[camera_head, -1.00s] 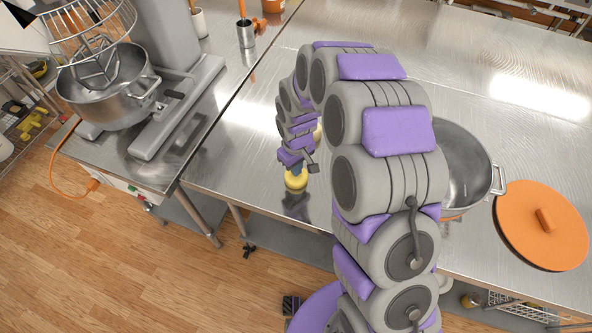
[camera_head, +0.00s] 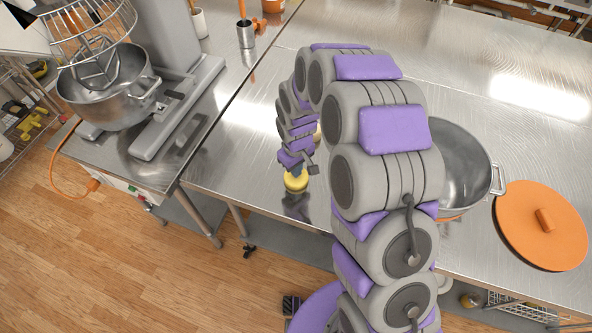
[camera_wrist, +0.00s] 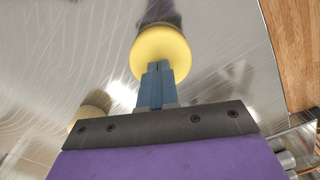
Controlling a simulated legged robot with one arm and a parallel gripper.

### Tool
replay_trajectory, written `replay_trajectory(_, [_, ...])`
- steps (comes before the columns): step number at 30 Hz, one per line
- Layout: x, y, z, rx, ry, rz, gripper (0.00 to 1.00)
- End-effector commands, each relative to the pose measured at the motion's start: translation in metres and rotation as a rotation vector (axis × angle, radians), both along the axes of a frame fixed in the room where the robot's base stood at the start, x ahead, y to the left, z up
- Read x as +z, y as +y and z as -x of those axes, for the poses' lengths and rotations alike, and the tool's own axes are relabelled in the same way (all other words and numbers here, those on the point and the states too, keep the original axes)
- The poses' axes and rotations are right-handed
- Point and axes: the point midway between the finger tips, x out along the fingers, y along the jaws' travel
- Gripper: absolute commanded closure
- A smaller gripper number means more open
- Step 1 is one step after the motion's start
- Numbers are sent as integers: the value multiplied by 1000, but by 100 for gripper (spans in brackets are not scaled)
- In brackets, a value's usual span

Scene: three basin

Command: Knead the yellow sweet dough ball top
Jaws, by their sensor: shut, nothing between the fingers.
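The yellow dough ball (camera_head: 296,181) sits on the steel table near its front edge, below my gripper (camera_head: 297,167). In the wrist view the yellow dough ball (camera_wrist: 160,48) is round and smooth, and the blue fingers of my gripper (camera_wrist: 158,68) are shut together with their tips over its near side. The tips look to be at or against the dough; whether they press in cannot be told. A second, paler ball (camera_wrist: 88,117) shows at the left in the wrist view, partly hidden by the gripper mount. It is mostly hidden behind my arm in the head view.
A metal pot (camera_head: 462,165) stands right of my arm, with an orange lid (camera_head: 541,226) beside it. A stand mixer with a steel bowl (camera_head: 108,100) is on the left table. A grey cup (camera_head: 246,35) stands at the back. The table (camera_head: 225,165) left of the dough is clear.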

Motion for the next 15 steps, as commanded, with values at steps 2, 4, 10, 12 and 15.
replay_trajectory(2, [0,0,0,0,0,0,100])
replay_trajectory(4, [0,0,0,0,0,0,100])
replay_trajectory(10, [0,0,0,0,0,0,100])
replay_trajectory(12, [0,0,0,0,0,0,100])
replay_trajectory(15, [3,0,0,0,-1,-1,100])
